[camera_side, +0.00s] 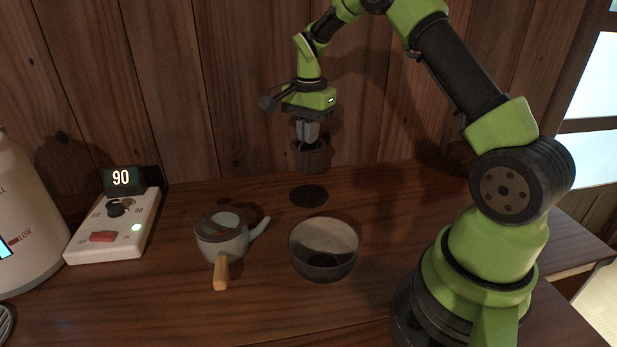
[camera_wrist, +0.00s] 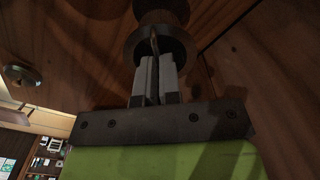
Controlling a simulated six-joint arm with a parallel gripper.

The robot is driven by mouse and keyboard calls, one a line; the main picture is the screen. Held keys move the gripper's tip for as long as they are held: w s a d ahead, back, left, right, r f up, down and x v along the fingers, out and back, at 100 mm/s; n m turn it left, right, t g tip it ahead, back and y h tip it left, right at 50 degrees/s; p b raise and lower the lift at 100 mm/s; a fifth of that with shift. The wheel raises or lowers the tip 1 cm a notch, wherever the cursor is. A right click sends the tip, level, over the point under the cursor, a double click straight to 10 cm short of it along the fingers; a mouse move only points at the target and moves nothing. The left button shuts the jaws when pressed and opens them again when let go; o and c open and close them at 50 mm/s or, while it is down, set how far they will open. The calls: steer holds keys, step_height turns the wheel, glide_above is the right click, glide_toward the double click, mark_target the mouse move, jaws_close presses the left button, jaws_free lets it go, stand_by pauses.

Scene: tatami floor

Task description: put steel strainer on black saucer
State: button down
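My gripper (camera_side: 307,135) hangs above the back middle of the wooden table, pointing down. Its fingers are close together on the rim of a dark, round, cup-like piece, which I take to be the steel strainer (camera_side: 311,159). In the wrist view the fingers (camera_wrist: 155,72) pinch a thin edge of the strainer (camera_wrist: 178,46), whose round rim shows beyond them. The black saucer (camera_side: 308,196) is a flat dark disc on the table, below the held strainer and apart from it. The fingers hide part of the strainer.
A white control box (camera_side: 115,238) reading 90 and a large pale kettle (camera_side: 20,225) are farther left. A plank wall is behind.

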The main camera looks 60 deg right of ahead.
mark_target(308, 163)
step_height(308, 163, down, 7)
steer(key=shift+f, duration=0.1)
stand_by(0.4)
steer(key=c, duration=1.3)
jaws_free()
steer(key=shift+f, duration=0.15)
